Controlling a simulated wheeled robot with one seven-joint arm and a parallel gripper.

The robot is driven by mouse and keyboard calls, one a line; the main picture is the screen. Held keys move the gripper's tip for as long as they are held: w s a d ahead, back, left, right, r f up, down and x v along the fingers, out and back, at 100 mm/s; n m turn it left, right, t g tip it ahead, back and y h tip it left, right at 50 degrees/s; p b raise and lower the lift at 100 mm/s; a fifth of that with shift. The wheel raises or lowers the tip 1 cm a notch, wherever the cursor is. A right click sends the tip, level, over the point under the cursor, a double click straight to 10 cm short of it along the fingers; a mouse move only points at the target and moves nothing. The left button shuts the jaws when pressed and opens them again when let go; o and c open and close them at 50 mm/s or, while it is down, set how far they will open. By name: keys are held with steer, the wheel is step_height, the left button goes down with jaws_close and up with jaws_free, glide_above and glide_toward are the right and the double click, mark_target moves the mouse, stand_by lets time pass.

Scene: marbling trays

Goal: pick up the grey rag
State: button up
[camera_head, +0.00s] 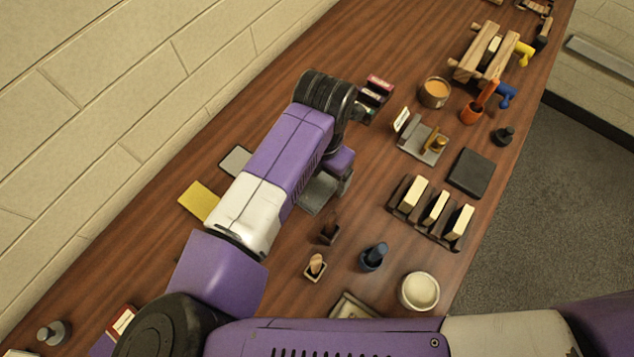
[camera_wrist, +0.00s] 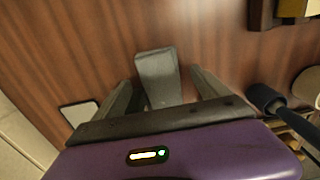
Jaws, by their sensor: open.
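The grey rag (camera_wrist: 158,70) lies flat on the brown table, a narrow grey piece seen between my fingers in the wrist view. In the head view the grey rag (camera_head: 316,196) shows partly, with my arm and gripper covering some of it. My gripper (camera_wrist: 163,90) is open and empty, with one finger on each side of the rag's near part. In the head view my gripper (camera_head: 345,182) is mostly hidden behind its own wrist. The gap in height between the fingertips and the rag is hard to tell.
A pale, dark-edged plate (camera_head: 236,160) and a yellow sheet (camera_head: 199,200) lie left of my arm. A dark blue pot (camera_head: 373,256), a small wooden holder (camera_head: 315,267) and a cream bowl (camera_head: 419,291) stand nearer. A rack of blocks (camera_head: 411,224) stands right.

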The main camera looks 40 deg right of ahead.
mark_target(322, 181)
steer(key=shift+f, duration=1.05)
steer(key=c, duration=1.5)
steer(key=shift+o, duration=0.2)
steer(key=shift+r, duration=0.1)
step_height(322, 181, up, 20)
steer(key=p, duration=0.4)
